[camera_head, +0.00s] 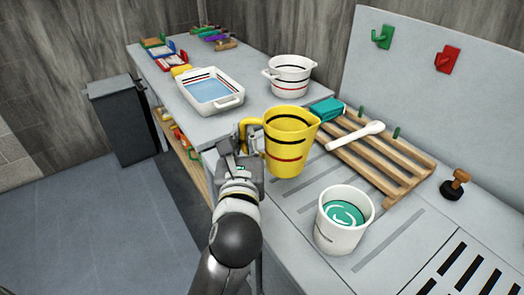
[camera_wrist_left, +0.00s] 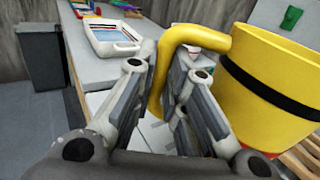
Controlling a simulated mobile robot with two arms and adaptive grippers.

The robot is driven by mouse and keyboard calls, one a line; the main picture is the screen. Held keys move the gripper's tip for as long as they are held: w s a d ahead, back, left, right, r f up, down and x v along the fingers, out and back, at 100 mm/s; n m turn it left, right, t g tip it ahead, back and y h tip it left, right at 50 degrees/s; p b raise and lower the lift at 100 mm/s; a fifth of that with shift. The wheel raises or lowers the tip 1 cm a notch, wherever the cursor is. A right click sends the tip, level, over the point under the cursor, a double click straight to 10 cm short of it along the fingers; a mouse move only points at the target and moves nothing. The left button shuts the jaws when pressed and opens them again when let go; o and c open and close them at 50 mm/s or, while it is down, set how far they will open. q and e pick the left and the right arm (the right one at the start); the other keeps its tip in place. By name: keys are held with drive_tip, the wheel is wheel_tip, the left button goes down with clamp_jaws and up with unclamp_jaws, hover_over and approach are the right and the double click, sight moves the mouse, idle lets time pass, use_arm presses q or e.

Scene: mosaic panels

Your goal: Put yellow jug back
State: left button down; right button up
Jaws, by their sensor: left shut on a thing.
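The yellow jug (camera_head: 289,143) has a black band, a red band and a pouring lip at its right. It is upright in the head view, in front of the slatted wooden rack's left end. My left gripper (camera_head: 241,150) is shut on the jug's handle, at the jug's left side. In the left wrist view the yellow handle (camera_wrist_left: 166,65) passes between the fingers (camera_wrist_left: 160,100), with the jug body (camera_wrist_left: 265,85) at the right. I cannot tell whether the jug's base touches the counter. My right gripper is not in view.
A white cup with teal contents (camera_head: 341,220) stands at the front right. The wooden rack (camera_head: 385,165) holds a white spoon (camera_head: 355,135) and a teal block (camera_head: 327,108). A white pot (camera_head: 289,77) and a white basin (camera_head: 211,91) stand behind. Green (camera_head: 383,37) and red hooks (camera_head: 447,59) are on the back panel.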

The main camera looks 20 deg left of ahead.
use_arm(q)
drive_tip(key=shift+w+a+f, duration=0.15)
drive_tip(key=shift+w, duration=0.35)
drive_tip(key=shift+w+a+f, duration=0.15)
drive_tip(key=shift+w, duration=0.35)
drive_tip(key=w+a+f, duration=0.1)
drive_tip(key=w+f, duration=0.2)
drive_tip(key=w+a+f, duration=0.1)
drive_tip(key=w+f, duration=0.3)
drive_tip(key=w+a+f, duration=0.1)
drive_tip(key=w+f, duration=0.3)
drive_tip(key=shift+a+f+b, duration=0.1)
drive_tip(key=shift+f+b, duration=0.15)
drive_tip(key=shift+b, duration=0.15)
drive_tip(key=shift+f, duration=0.4)
drive_tip(key=c, duration=1.9)
unclamp_jaws()
drive_tip(key=o, duration=0.4)
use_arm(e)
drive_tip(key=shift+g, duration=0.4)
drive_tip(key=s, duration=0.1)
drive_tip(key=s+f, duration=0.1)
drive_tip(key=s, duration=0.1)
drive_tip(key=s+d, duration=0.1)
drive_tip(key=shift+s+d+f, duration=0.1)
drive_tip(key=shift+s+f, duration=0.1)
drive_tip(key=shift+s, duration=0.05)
